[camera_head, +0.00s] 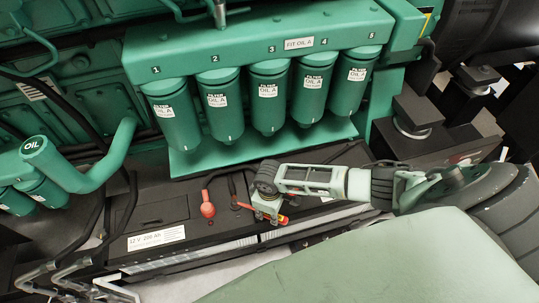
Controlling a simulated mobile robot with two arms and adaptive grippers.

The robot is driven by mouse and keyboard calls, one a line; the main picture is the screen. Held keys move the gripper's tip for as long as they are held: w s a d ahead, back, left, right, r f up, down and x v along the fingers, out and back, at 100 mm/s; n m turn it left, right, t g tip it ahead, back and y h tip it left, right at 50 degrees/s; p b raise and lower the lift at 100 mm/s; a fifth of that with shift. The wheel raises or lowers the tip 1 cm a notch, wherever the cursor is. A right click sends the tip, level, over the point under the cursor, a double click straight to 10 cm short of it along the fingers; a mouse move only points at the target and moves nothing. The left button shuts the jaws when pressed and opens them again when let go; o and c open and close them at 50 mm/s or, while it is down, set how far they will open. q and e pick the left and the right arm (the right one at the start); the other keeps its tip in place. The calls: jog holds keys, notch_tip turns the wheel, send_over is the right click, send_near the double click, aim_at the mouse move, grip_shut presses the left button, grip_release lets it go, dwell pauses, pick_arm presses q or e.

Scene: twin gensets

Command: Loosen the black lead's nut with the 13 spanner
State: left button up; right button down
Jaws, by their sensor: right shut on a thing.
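My right gripper (267,203) reaches in from the right and points down over the black battery (150,213). It is shut on a slim red-orange tool with a yellow end (283,220), seemingly the spanner; its size mark is not readable. The tool lies low across the battery top, and its middle is hidden by the gripper. A black lead (233,186) comes down to the battery just left of the gripper. Its nut is too small or hidden, and I cannot tell whether the spanner is on it.
A red terminal cover (207,205) stands left of the gripper. Several green oil filters (269,97) hang behind, above a green ledge (262,148). A green oil pipe (95,172) is at left.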

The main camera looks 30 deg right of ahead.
jog(key=shift+r+p, duration=0.4)
jog(key=shift+r, duration=0.1)
jog(key=shift+a, duration=0.25)
jog(key=a+m, duration=0.1)
jog(key=s+a+m+p, duration=0.1)
jog(key=m, duration=0.1)
jog(key=shift+s+a, duration=0.3)
jog(key=shift+a, duration=0.05)
jog(key=a+m, duration=0.6)
jog(key=a, duration=0.1)
jog(key=a+m, duration=0.3)
jog(key=shift+w+a, duration=0.25)
jog(key=shift+f, duration=0.1)
dwell(0.5)
